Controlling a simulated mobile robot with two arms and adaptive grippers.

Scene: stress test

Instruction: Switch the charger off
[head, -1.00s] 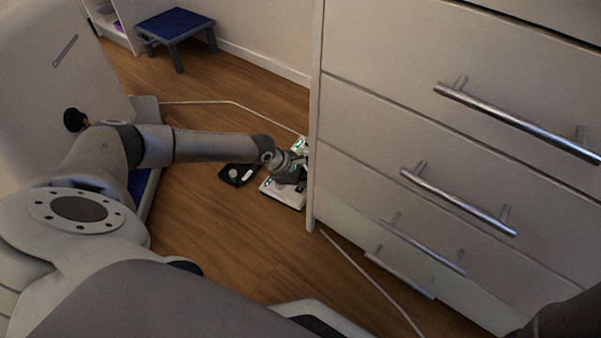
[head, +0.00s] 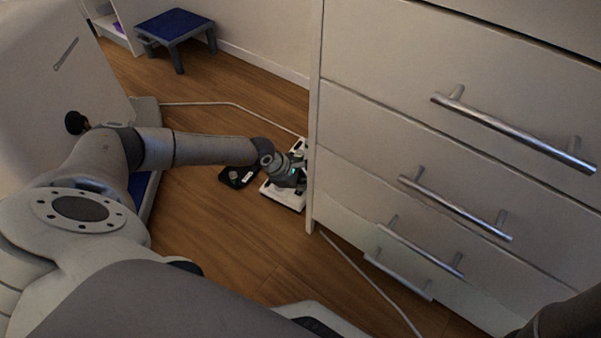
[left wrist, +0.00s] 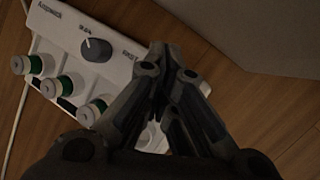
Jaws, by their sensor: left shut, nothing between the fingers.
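The charger is a white box (head: 283,195) on the floor beside the drawer unit, partly hidden by my left gripper (head: 298,180). In the left wrist view the charger (left wrist: 62,36) shows a grey round knob (left wrist: 96,49) on its top, with a pale mark pointing up and slightly left. Small lettering by the knob is too small to read surely. Several green-banded round parts (left wrist: 66,85) line its lower side. My left gripper (left wrist: 166,55) is shut and empty, its tips right of the knob, over the box's right part. My right gripper is out of view.
A white drawer unit (head: 385,130) with metal handles stands close to the right of the charger. A black device (head: 239,176) lies on the floor to its left. A white cable (head: 225,103) runs behind. A blue-topped stool (head: 176,25) stands farther back.

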